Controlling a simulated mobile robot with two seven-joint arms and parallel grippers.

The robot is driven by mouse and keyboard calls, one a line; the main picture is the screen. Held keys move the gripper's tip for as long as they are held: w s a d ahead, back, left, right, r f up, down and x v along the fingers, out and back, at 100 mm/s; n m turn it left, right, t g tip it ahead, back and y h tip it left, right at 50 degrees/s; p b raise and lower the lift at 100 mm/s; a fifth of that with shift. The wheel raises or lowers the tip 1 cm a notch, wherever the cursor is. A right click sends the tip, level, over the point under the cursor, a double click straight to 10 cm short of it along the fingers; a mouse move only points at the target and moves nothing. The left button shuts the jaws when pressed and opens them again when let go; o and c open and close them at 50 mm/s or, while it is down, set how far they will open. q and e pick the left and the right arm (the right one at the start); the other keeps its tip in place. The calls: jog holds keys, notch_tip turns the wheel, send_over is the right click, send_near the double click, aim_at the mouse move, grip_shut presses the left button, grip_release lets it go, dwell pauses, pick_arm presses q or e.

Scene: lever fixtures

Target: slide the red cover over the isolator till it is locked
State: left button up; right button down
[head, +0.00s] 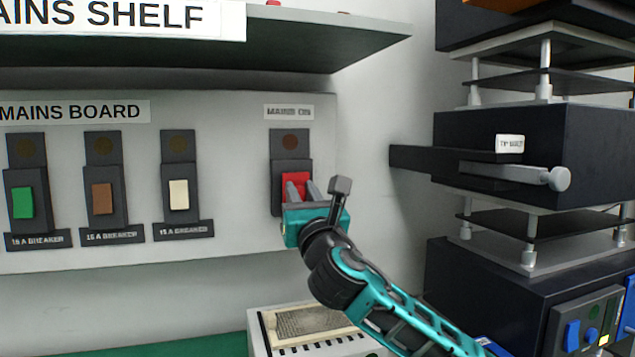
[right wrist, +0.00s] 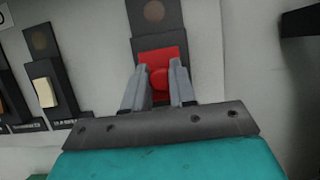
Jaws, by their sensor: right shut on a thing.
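The red cover (head: 296,181) is on the dark isolator plate (head: 291,150) under the label "MAINS ON". It also shows in the right wrist view (right wrist: 161,57), with a round red knob (right wrist: 160,79) at its front. My right gripper (head: 301,189) is shut on this knob, one finger on each side. The gripper hides the lower part of the plate. A dark round spot (right wrist: 154,11) on the plate above the cover is uncovered. I cannot tell whether the cover is locked. My left gripper is not in view.
Breakers with green (head: 23,202), brown (head: 102,197) and cream (head: 179,194) rockers sit left on the board. A green shelf (head: 300,45) juts out above. A dark stacked unit (head: 560,140) with a protruding bar stands right. A white box (head: 310,330) stands below.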

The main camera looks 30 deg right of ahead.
jog(key=shift+a, duration=0.15)
jog(key=c, duration=1)
grip_release()
jog(key=shift+a, duration=0.15)
jog(key=shift+o, duration=0.4)
jog(key=b+v, duration=0.1)
jog(key=v, duration=1.2)
jog(key=shift+b, duration=0.35)
jog(key=shift+f, duration=0.1)
